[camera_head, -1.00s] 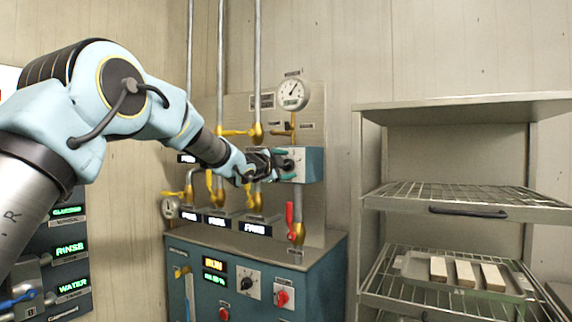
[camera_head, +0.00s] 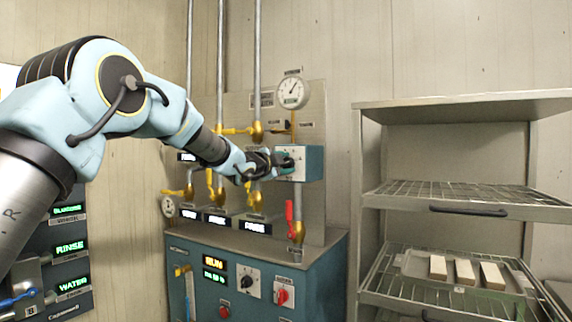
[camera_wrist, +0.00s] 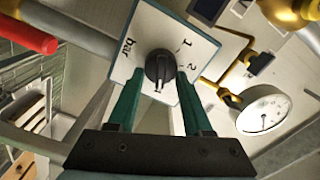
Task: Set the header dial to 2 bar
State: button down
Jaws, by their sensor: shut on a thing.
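The header dial is a black knob (camera_wrist: 159,68) on a white plate (camera_wrist: 140,60) marked "1", "2" and "bar". The plate is on the front of a teal box (camera_head: 314,163) below a round gauge (camera_head: 292,91). My gripper (camera_wrist: 160,76) is shut on the knob, with one green finger on either side. A pale pointer mark shows on the knob's lower side in the wrist view, between the fingers. Other marks near the fingers are hidden, so the exact setting cannot be told. In the head view my gripper (camera_head: 283,163) covers the knob.
The gauge also shows in the wrist view (camera_wrist: 264,109), beside yellow piping. A red-handled valve (camera_head: 290,220) hangs below the box. A teal control cabinet (camera_head: 250,262) stands beneath. A wire rack (camera_head: 465,197) with pale bars (camera_head: 465,272) stands at right.

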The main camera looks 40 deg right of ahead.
jog(key=shift+n, duration=0.3)
jog(key=n, duration=0.2)
jog(key=n+p, duration=0.1)
jog(key=n, duration=0.1)
jog(key=shift+w+a+r+p, duration=0.1)
jog(key=shift+w+r+p, duration=0.1)
jog(key=shift+p, duration=0.1)
jog(key=n+p, duration=0.1)
jog(key=n, duration=0.4)
jog(key=shift+w+r, duration=0.1)
jog(key=shift+w, duration=0.05)
jog(key=shift+w+a+n+p, duration=0.1)
jog(key=shift+w+n+p, duration=0.15)
jog(key=shift+n, duration=1.8)
jog(key=shift+w+n+p, duration=0.1)
jog(key=shift+n+p, duration=0.1)
jog(key=shift+n, duration=1.85)
jog(key=shift+c, duration=1.7)
grip_release()
